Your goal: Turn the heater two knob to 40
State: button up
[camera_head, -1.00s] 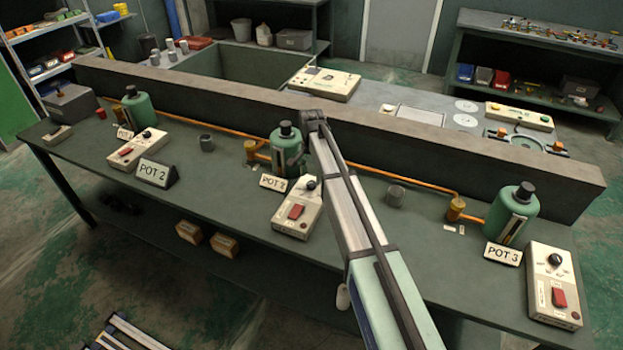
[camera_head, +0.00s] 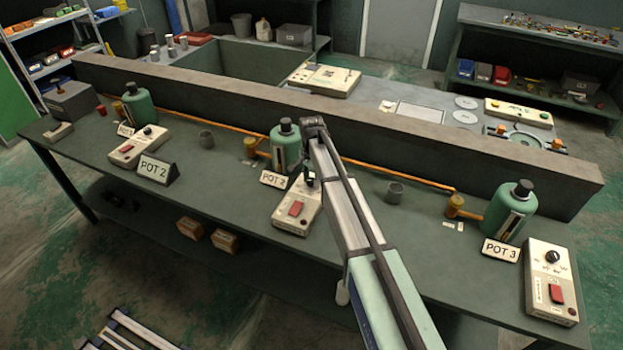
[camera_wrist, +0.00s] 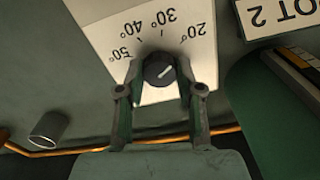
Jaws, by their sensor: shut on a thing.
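The heater two box (camera_head: 291,219), a cream unit with a red switch, stands on the bench beside the small POT 2 label (camera_head: 273,180). Its dark round knob (camera_wrist: 159,68) shows in the wrist view, below an upside-down scale (camera_wrist: 150,32) marked 20° to 50°. The knob's white pointer line slants up and right, roughly toward the 20° mark. My gripper (camera_wrist: 160,71) is shut on the knob, one finger on each side. In the head view my gripper (camera_head: 309,178) is at the top end of the box, partly hidden by my arm.
A green bottle (camera_head: 285,148) stands just behind the box, with an orange pipe (camera_head: 390,176) along the bench. A grey cup (camera_head: 395,192) stands to the right. Similar heater boxes stand left (camera_head: 139,146) and right (camera_head: 551,282). A low wall (camera_head: 450,148) runs behind.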

jog(key=shift+f+n, duration=0.1)
jog(key=shift+n, duration=0.3)
jog(key=shift+n+b, duration=0.8)
jog(key=shift+n, duration=0.2)
jog(key=n+b, duration=0.1)
jog(key=n, duration=0.3)
jog(key=shift+n+b, duration=0.3)
jog(key=shift+b, duration=0.05)
jog(key=n+b, duration=0.1)
jog(key=n, duration=0.3)
jog(key=shift+n+b, duration=0.5)
jog(key=shift+n, duration=1.6)
jog(key=shift+s, duration=0.1)
jog(key=o, duration=1.2)
jog(key=shift+c, duration=0.2)
